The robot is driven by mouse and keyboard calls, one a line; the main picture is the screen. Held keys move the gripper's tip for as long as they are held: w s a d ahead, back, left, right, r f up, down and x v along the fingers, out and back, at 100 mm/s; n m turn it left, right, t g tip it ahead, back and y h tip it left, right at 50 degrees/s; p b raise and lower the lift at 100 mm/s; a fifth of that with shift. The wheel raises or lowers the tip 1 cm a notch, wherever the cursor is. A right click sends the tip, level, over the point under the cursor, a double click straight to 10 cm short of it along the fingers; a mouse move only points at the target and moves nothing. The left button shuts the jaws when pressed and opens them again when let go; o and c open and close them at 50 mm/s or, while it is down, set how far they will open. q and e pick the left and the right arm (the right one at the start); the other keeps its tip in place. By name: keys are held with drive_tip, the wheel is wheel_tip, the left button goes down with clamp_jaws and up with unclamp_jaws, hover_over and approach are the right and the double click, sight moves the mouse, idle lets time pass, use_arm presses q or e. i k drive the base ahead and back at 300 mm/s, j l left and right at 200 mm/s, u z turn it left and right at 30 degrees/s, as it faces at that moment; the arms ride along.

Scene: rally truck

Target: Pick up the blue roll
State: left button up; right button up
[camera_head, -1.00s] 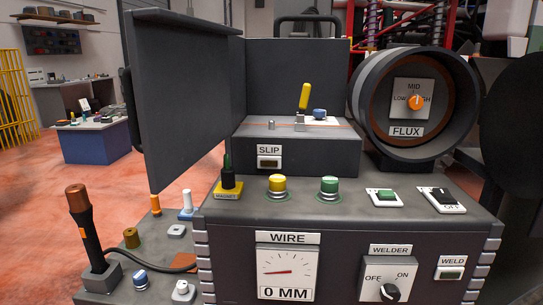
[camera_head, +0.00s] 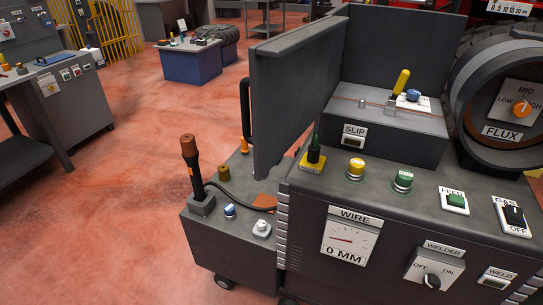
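No thing plainly reads as a blue roll. A small blue-topped piece (camera_head: 230,211) stands on the low shelf (camera_head: 228,255) at the left of the dark welder machine (camera_head: 385,255). Another small blue round piece (camera_head: 413,95) sits on a white plate on the raised box (camera_head: 392,125) on top of the machine, beside a yellow-handled lever (camera_head: 402,80). I cannot tell if either is a roll. Neither of my grippers is in view.
A torch-like handle (camera_head: 191,155) stands on the low shelf with a brown roll (camera_head: 225,172) and a white piece (camera_head: 262,229). A dark upright panel (camera_head: 300,95) rises behind. A blue-sided table (camera_head: 192,66) stands farther back. The red floor at left is open.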

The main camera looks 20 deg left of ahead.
sight(229, 209)
drive_tip(key=j+u, duration=0.15)
drive_tip(key=j, duration=0.25)
drive_tip(key=i+j+u, duration=0.15)
drive_tip(key=j, duration=0.2)
drive_tip(key=j+u, duration=0.15)
drive_tip(key=j, duration=0.25)
drive_tip(key=i+j+u, duration=0.15)
drive_tip(key=j, duration=0.2)
drive_tip(key=i+j+u, duration=0.15)
drive_tip(key=j, duration=0.25)
drive_tip(key=j+u, duration=0.15)
drive_tip(key=j, duration=0.2)
drive_tip(key=i, duration=0.05)
